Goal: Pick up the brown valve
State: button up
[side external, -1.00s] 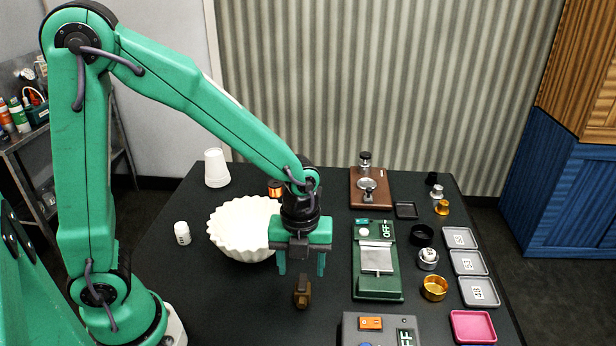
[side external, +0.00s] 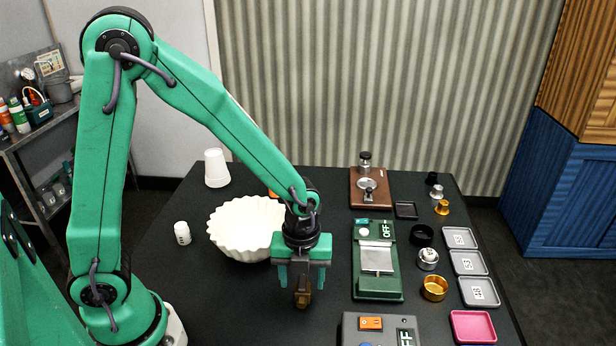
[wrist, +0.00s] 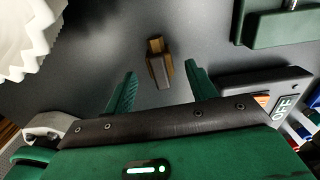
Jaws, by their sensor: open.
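The brown valve (side external: 302,296) stands on the dark table in front of the white fluted bowl. My gripper (side external: 301,284) is open above it, pointing down, and hides its upper part in the side view. In the wrist view the valve (wrist: 159,64) shows a brown block with a lighter tan part at its far end. There it lies ahead of and between my two green fingertips (wrist: 162,68), with dark table visible on both sides. I see no contact between the fingers and the valve.
The white fluted bowl (side external: 245,250) is close behind and left of my gripper. A green device (side external: 377,283) marked OFF stands to the right, and a grey box (side external: 350,328) with an orange switch is at the front right. Table left of the valve is clear.

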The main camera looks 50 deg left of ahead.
aim_at(303, 281)
jog(key=shift+f, duration=1.85)
jog(key=c, duration=1.2)
jog(key=shift+o, duration=0.2)
jog(key=shift+w+r, duration=0.1)
jog(key=shift+r, duration=0.15)
jog(key=shift+r, duration=1.8)
jog(key=s+d+r, duration=0.7)
jog(key=s+d, duration=0.1)
jog(key=shift+s, duration=0.3)
